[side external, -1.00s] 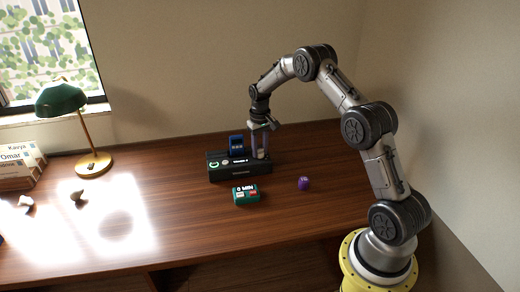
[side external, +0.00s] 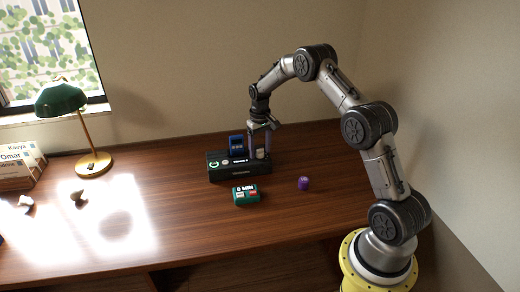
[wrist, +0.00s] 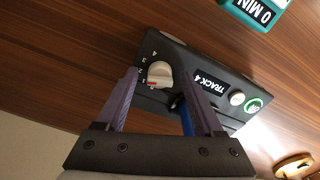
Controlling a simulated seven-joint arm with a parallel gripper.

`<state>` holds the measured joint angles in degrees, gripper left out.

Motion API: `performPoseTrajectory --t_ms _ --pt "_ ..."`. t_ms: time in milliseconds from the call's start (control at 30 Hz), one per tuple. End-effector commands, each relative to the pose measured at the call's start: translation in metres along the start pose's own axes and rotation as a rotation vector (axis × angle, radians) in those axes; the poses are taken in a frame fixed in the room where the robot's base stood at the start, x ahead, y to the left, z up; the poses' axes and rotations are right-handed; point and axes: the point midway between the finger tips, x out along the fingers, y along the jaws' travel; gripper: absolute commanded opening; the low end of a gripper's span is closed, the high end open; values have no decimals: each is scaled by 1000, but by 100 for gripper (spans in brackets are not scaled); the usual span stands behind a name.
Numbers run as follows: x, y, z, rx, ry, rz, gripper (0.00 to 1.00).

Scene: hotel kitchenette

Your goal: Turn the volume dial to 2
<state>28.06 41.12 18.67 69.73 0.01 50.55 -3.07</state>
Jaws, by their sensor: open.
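The volume dial (wrist: 159,75) is a white knob with a red mark, on the black device (wrist: 180,52). Small numbers curve around its left side in the wrist view; the red mark is at the knob's lower left, and I cannot read exactly which number it meets. The dial also shows small in the side view (side external: 260,154). My gripper (wrist: 159,73) is open, its two purple fingers apart on either side of the dial, with gaps showing beside the knob. The device's display (wrist: 210,81) reads "TRACK 4".
The device also has a white button (wrist: 237,98) and a green button (wrist: 254,105). A blue-screened item (side external: 237,145) stands at its back. A green "0 MIN" timer (side external: 245,195) and a purple object (side external: 304,183) lie in front. A lamp (side external: 62,100) stands left.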

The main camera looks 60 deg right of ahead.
Motion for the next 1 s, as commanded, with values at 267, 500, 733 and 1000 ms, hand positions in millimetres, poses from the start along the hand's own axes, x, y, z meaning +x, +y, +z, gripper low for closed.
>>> performPoseTrajectory --t_ms 267,500,733,1000 --pt "-40 0 -1 0 6 0 69" --pt "-92 0 -1 0 6 0 69" --pt "-126 0 -1 0 3 0 69" --pt "-138 0 0 0 1 0 69"
